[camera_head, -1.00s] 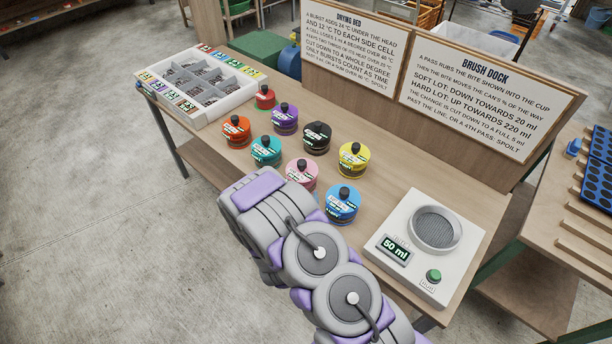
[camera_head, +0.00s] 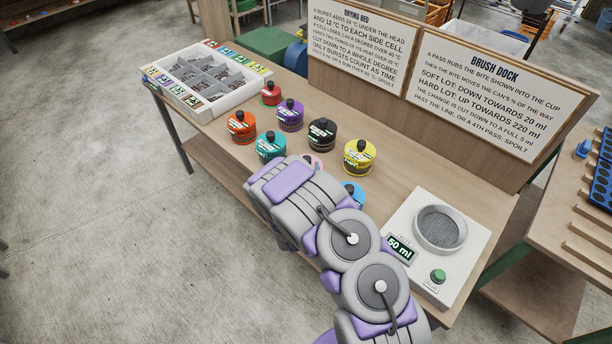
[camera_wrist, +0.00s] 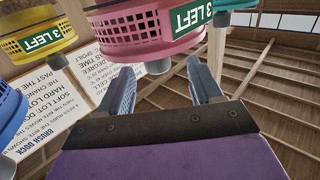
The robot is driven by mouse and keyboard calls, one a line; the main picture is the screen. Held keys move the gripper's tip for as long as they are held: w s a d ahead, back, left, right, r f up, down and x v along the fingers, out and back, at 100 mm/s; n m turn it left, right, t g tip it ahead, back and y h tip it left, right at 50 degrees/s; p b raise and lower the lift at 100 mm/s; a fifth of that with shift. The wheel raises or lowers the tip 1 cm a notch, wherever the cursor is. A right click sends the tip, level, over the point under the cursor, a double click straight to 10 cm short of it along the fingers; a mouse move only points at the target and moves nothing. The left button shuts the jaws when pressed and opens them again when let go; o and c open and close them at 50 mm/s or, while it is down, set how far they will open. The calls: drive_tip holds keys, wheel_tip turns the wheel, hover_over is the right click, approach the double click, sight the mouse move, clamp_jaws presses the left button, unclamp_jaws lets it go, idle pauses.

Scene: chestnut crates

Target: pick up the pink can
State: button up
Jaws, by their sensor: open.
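The pink can (camera_head: 314,161) stands on the wooden bench in the head view, mostly hidden behind my arm. In the upside-down wrist view the pink can (camera_wrist: 155,28) is large at the top, with a green "3 LEFT" label and a grey knob. My gripper (camera_wrist: 160,68) is open, its two fingers spread either side of that knob in the picture. I see no contact, and the exact gap is unclear. The fingers are hidden in the head view.
Close neighbours are the yellow can (camera_head: 359,158), blue can (camera_head: 354,190), teal can (camera_head: 270,146) and black can (camera_head: 321,136). The brush dock (camera_head: 425,285) is at right. Sign boards (camera_head: 480,85) rise behind the cans. A divided tray (camera_head: 255,90) stands at back left.

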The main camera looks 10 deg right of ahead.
sight(306, 156)
drive_tip(key=shift+w+d+r+b, duration=0.1)
drive_tip(key=shift+w+d+b, duration=0.15)
drive_tip(key=shift+w, duration=0.8)
drive_tip(key=shift+w+d+b, duration=0.2)
drive_tip(key=shift+w+b, duration=0.1)
drive_tip(key=shift+w, duration=0.7)
drive_tip(key=shift+w+d+r+b, duration=0.1)
drive_tip(key=shift+w+d+b, duration=0.15)
drive_tip(key=shift+w, duration=0.8)
drive_tip(key=shift+a, duration=0.1)
drive_tip(key=shift+c, duration=0.3)
clamp_jaws()
